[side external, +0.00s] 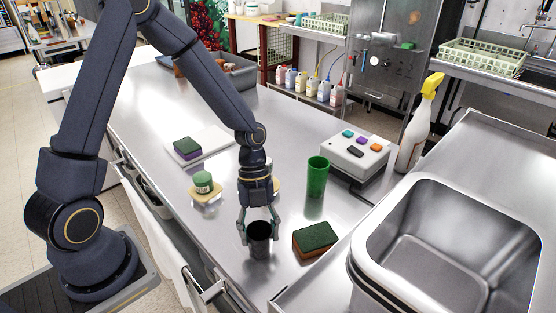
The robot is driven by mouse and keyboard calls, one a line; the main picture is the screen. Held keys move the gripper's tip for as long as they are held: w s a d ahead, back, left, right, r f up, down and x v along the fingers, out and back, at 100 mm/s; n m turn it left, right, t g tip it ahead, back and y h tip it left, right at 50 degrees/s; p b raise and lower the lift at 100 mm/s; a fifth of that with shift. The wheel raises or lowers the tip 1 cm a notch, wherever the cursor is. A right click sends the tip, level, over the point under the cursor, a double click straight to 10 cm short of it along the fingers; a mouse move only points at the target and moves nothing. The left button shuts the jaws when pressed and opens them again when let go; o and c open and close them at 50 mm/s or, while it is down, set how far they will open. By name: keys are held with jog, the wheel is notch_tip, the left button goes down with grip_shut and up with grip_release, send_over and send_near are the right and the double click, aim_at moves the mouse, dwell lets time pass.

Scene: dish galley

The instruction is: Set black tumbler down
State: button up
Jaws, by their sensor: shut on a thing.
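The black tumbler (259,246) is upright at the front of the steel counter (283,278). My gripper (260,231) points straight down with a finger on each side of the tumbler's upper part, shut on it. The tumbler's base looks at or very close to the counter surface; I cannot tell whether it touches.
A green and brown sponge (315,240) lies just right of the tumbler, and a green tumbler (317,176) stands behind it. A grey box with coloured buttons (351,158), a spray bottle (418,130) and a steel sink (440,215) are right. A small green jar (203,182) is left.

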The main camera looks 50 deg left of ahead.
jog(key=o, duration=1.1)
jog(key=shift+o, duration=0.2)
jog(key=v, duration=1.1)
jog(key=s+a+r+n+t+y, duration=0.3)
jog(key=s+a+r+n+t, duration=0.2)
jog(key=n, duration=1.9)
jog(key=shift+s+a+r+t+y, duration=0.25)
jog(key=shift+s+r+t, duration=1.25)
jog(key=shift+s+r, duration=2.2)
jog(key=shift+w+d+r, duration=0.1)
jog(key=shift+w+r, duration=0.4)
